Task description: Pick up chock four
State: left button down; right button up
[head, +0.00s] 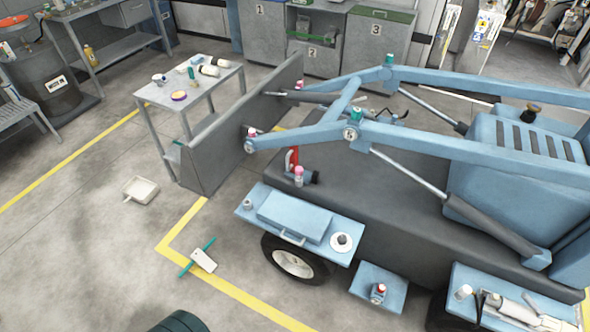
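I cannot pick out chock four with certainty; no number four is legible on any object. A white block-like piece (203,260) lies on the floor by the yellow line, next to or across a thin teal bar (188,269); I cannot tell what it is. The visible front wheel (293,262) of the blue and grey loader (390,195) rests on the floor, and I make out no chock against its visible side. Neither of my grippers is in view.
A grey work table (165,98) with bottles stands at the left behind the loader's bucket (235,135). A white tray (140,190) lies on the floor. Numbered cabinets (375,45) line the back. The floor at lower left is mostly clear.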

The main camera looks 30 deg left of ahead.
aim_at(198, 257)
jog(key=k+j+u, duration=0.1)
jog(key=u, duration=2.1)
jog(key=z, duration=1.3)
jog(key=u, duration=1.3)
jog(key=i+j+z, duration=0.1)
jog(key=i+j, duration=0.35)
jog(key=i, duration=0.05)
